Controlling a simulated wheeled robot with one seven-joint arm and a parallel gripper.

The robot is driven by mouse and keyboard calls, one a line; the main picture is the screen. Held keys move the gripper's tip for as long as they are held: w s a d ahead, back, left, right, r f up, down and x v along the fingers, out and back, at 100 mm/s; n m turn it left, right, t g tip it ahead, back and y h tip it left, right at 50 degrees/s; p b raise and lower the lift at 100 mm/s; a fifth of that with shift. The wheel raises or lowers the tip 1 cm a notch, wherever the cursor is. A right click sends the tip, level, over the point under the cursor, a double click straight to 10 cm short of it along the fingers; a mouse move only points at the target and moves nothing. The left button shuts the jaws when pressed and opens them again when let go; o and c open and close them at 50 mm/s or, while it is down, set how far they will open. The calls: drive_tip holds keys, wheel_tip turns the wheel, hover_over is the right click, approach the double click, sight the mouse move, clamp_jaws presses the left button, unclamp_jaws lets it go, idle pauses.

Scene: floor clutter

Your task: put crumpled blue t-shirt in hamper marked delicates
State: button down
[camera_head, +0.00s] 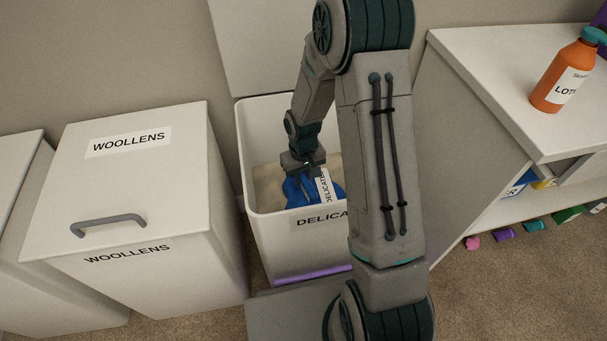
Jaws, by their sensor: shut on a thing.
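The crumpled blue t-shirt (293,191) is inside the open white hamper marked delicates (262,230). My gripper (304,173) reaches down into this hamper and is shut on the t-shirt. A white label, partly readable as "DELICATE", shows beside the blue cloth. My arm covers the hamper's right side and part of its front label. The hamper's lid (262,50) stands raised behind it. I cannot tell whether the t-shirt touches the hamper's bottom.
A closed hamper marked woollens (150,190) with a grey handle stands to the left, and another white bin (15,200) is at the far left. A white cabinet (490,90) at right bears an orange lotion bottle (567,75). Several small coloured things lie along the cabinet's base.

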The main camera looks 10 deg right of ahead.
drive_tip(key=c, duration=1.2)
unclamp_jaws()
drive_tip(key=shift+o, duration=0.2)
wheel_tip(320, 180, up, 14)
drive_tip(key=p, duration=0.5)
drive_tip(key=shift+f+p, duration=0.15)
drive_tip(key=shift+p, duration=0.2)
drive_tip(key=s+d+r+m+t+p, duration=0.1)
drive_tip(key=s+r+p, duration=0.5)
drive_tip(key=r+p, duration=0.4)
drive_tip(key=s+d+r+t+p, duration=0.1)
drive_tip(key=s+r+p, duration=0.5)
drive_tip(key=r, duration=1.5)
drive_tip(key=s+d+r+m+p, duration=0.1)
drive_tip(key=s+r+p, duration=0.5)
drive_tip(key=r+p, duration=0.7)
wheel_tip(320, 180, up, 3)
drive_tip(key=shift+s+r+m+t+p, duration=0.1)
drive_tip(key=shift+s+m+t+p, duration=0.1)
drive_tip(key=shift+m+t+p, duration=0.15)
